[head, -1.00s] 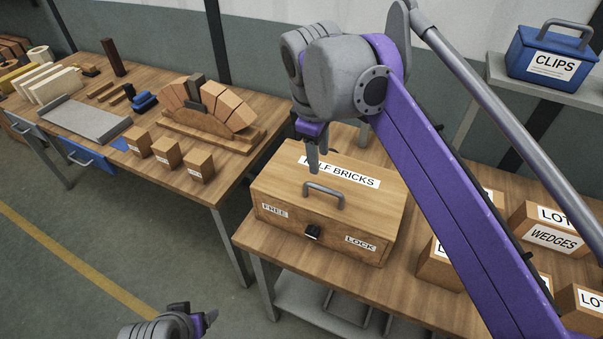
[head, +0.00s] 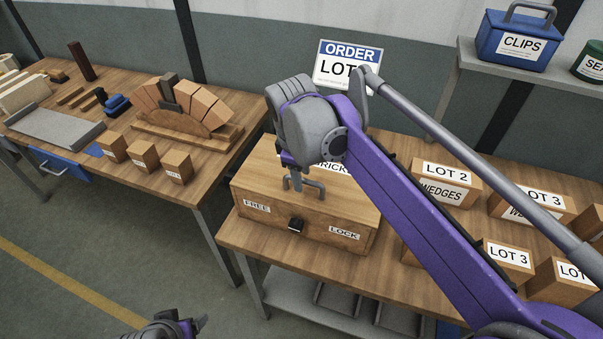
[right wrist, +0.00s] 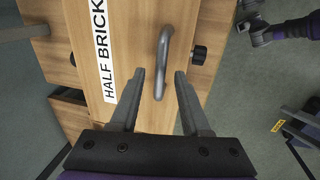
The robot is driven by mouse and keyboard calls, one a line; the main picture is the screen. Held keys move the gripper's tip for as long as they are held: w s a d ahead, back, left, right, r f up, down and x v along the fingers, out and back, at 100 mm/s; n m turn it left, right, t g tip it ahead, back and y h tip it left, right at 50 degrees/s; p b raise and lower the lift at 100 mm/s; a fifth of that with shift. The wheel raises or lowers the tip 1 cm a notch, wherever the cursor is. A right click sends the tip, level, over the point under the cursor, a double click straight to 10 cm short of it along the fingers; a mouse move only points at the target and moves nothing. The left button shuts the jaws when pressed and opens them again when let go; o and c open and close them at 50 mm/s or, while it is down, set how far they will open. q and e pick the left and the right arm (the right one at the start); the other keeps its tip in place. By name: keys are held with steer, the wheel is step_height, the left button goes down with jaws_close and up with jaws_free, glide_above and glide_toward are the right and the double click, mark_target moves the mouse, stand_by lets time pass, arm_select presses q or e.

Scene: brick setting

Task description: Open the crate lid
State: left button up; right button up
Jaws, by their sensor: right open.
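The wooden crate (head: 262,228) stands on the right-hand table, its lid (head: 350,197) closed. A grey bar handle (head: 318,188) stands on the lid. A small black latch knob (head: 296,224) sits on the front between the FREE and LOCK labels. My right gripper (head: 297,184) is open, pointing down at the handle. In the right wrist view the handle (right wrist: 161,65) lies between the open fingertips (right wrist: 160,74); I cannot tell if they touch it. The knob (right wrist: 198,54) shows beside it. My left gripper (head: 198,324) is at the bottom edge, its jaws unclear.
Lot boxes (head: 445,184) stand on the table right of the crate. An order sign (head: 347,64) is behind it. A blue clips box (head: 520,42) sits on a shelf. The left table (head: 75,160) holds an arch of bricks and blocks. A gap separates the tables.

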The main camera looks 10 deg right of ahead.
jaws_close()
stand_by(1.3)
